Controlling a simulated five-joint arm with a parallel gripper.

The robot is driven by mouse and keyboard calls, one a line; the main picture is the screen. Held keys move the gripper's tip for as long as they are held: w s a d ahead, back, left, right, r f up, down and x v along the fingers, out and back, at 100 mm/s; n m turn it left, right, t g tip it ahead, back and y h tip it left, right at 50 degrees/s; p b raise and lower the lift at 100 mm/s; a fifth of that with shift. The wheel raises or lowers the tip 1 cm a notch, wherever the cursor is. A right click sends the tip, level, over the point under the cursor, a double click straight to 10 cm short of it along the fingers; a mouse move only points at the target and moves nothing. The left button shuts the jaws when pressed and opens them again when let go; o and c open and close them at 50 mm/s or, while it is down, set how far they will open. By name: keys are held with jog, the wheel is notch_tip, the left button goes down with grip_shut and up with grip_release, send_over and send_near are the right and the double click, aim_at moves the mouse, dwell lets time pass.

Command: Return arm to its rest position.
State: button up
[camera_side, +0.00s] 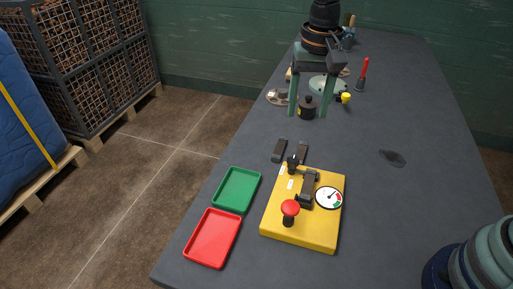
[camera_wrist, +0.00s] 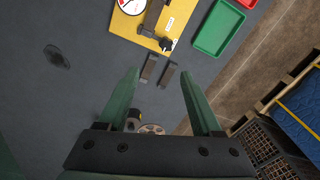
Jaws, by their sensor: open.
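My gripper (camera_side: 308,114) is at the far part of the dark table, with its two green fingers pointing down and spread apart. In the wrist view my gripper (camera_wrist: 160,74) is open, with nothing held between the fingers. A small black round piece (camera_side: 307,106) appears between or behind the fingers in the side view; its exact depth is unclear. The yellow box (camera_side: 274,225) with a red knob (camera_side: 290,208) and a dial (camera_side: 329,197) stands nearer the camera, apart from my gripper. Two dark bars (camera_wrist: 157,73) lie between my gripper and that box.
A green tray (camera_side: 237,189) and a red tray (camera_side: 213,238) lie left of the box. A red-handled tool (camera_side: 364,74) and a yellow knob (camera_side: 345,98) stand to the right of my gripper. A dark flat piece (camera_side: 393,158) lies on otherwise clear table at right.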

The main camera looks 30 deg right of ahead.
jog(key=s+d+r+n+t, duration=0.2)
jog(key=s+d, duration=0.4)
jog(key=s+d+r+n+t, duration=0.3)
jog(key=s+d, duration=0.2)
jog(key=d, duration=0.2)
jog(key=shift+s+d+r, duration=0.15)
jog(key=shift+s+d, duration=0.15)
jog(key=shift+s, duration=0.1)
